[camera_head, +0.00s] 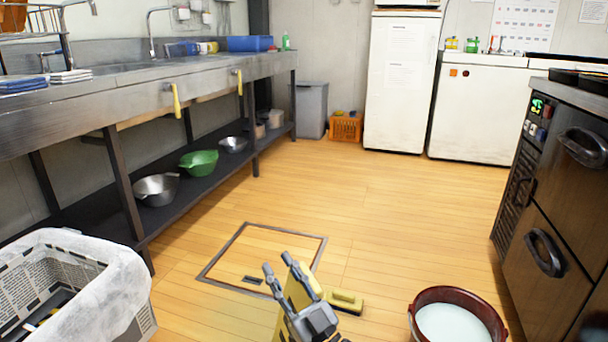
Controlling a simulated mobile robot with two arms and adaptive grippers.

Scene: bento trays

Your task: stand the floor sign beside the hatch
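A square floor hatch (225,275) with a dark frame lies flush in the wooden floor near the middle. My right gripper (284,268) is just in front of the hatch's near right side, its two fingers spread apart. A yellow panel, seemingly the floor sign (281,326), shows between and behind the fingers and at the left of the gripper. Its lower part is cut off by the frame edge. Whether the fingers press on it or only straddle it I cannot tell. My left gripper is not in view.
A yellow brush-like block (345,300) lies right of my gripper. A dark red bucket (420,303) with pale liquid stands at lower right, a lined basket (125,285) at lower left. Steel counter (80,98) left, dark drawer unit (540,215) right. The floor beyond the hatch is clear.

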